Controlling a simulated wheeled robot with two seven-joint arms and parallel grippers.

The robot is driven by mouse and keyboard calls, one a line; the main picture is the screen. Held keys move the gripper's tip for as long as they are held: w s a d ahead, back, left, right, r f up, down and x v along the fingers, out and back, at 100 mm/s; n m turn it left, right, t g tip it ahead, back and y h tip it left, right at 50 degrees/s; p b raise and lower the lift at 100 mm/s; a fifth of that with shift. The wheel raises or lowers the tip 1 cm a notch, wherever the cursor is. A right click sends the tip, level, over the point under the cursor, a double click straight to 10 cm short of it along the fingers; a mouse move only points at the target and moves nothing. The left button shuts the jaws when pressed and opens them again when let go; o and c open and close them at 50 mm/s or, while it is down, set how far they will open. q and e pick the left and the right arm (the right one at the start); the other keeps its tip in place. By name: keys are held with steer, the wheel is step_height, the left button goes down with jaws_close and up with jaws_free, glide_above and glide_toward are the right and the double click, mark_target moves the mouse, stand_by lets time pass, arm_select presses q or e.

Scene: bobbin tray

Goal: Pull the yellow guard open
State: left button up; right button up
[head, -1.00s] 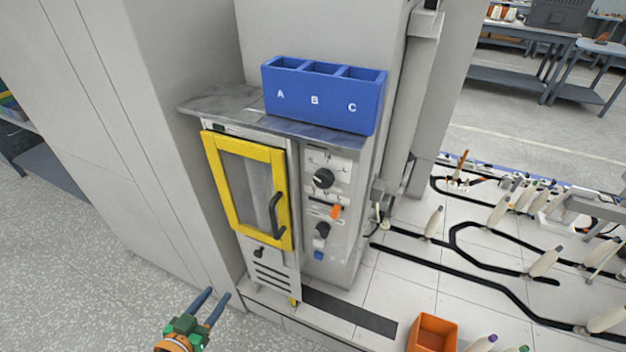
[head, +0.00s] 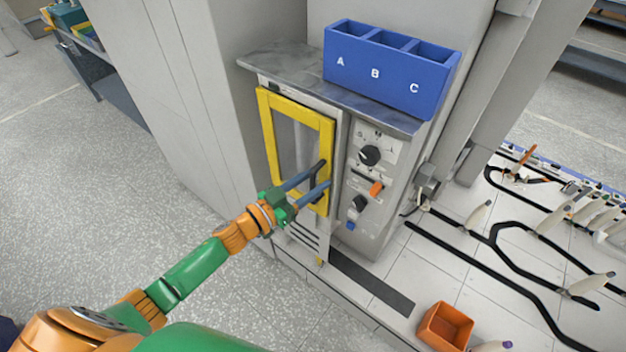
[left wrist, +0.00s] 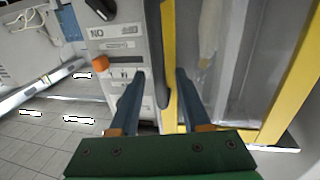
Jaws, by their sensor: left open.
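The yellow guard (head: 268,126) is a framed door with a clear window on the front of the grey machine, and it looks shut. Its black handle (head: 316,184) is upright on the guard's right side. My left gripper (head: 325,173) is at the handle, open, with its blue fingers pointing at the guard. In the left wrist view, the handle (left wrist: 162,92) lies between the two open fingers, with a gap to each side. The yellow frame (left wrist: 169,45) shows just behind it. The fingertips partly hide the handle in the head view. My right gripper is not in view.
A control panel (head: 378,137) with black knobs and an orange switch (head: 376,188) is just right of the guard. A blue bin (head: 385,80) marked A, B, C stands on the top shelf. An orange box (head: 445,327) is on the lower right. Floor left of the machine is clear.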

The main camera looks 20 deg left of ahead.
arm_select(q)
jaws_close()
stand_by(1.3)
